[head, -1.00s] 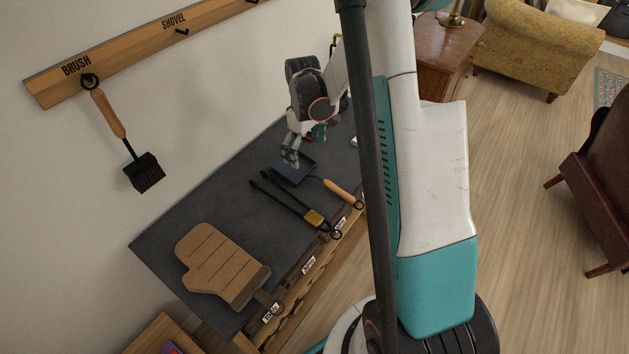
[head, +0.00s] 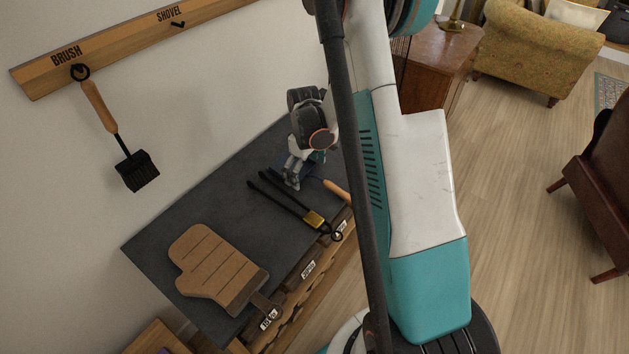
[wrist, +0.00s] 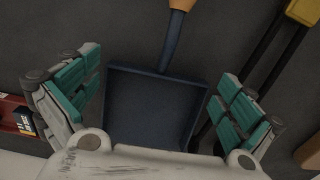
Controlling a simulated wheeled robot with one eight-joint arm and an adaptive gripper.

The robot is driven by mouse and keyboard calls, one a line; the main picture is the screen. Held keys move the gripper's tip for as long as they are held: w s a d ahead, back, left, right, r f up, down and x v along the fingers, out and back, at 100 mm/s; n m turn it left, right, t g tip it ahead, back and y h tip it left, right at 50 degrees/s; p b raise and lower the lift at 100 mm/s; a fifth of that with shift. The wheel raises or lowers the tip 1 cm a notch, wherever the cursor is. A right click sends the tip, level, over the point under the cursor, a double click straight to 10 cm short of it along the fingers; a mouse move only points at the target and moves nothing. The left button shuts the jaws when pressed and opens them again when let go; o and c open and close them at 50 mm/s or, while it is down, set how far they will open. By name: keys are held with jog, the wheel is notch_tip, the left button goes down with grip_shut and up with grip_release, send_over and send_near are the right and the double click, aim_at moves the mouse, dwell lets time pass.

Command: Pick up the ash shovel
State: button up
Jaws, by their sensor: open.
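The ash shovel lies on the dark top of a low cabinet. In the wrist view its dark blue pan (wrist: 155,105) sits between my gripper's two spread fingers, and its shaft runs up to a wooden handle (wrist: 182,4). In the head view its wooden handle (head: 337,189) shows, while most of the pan is hidden behind my gripper (head: 292,184). My gripper also shows in the wrist view (wrist: 158,108); it is open, with a teal-padded finger on each side of the pan. I cannot tell whether the fingers touch it.
Black tongs with a brass-coloured joint (head: 313,219) lie close beside the shovel. A brown mitt (head: 215,268) lies at the cabinet's near end. A brush (head: 137,170) hangs from the wall rack (head: 120,48); the hook marked SHOVEL (head: 178,24) is empty.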

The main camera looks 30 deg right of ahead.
jog(key=c, duration=1.1)
jog(key=shift+r, duration=0.15)
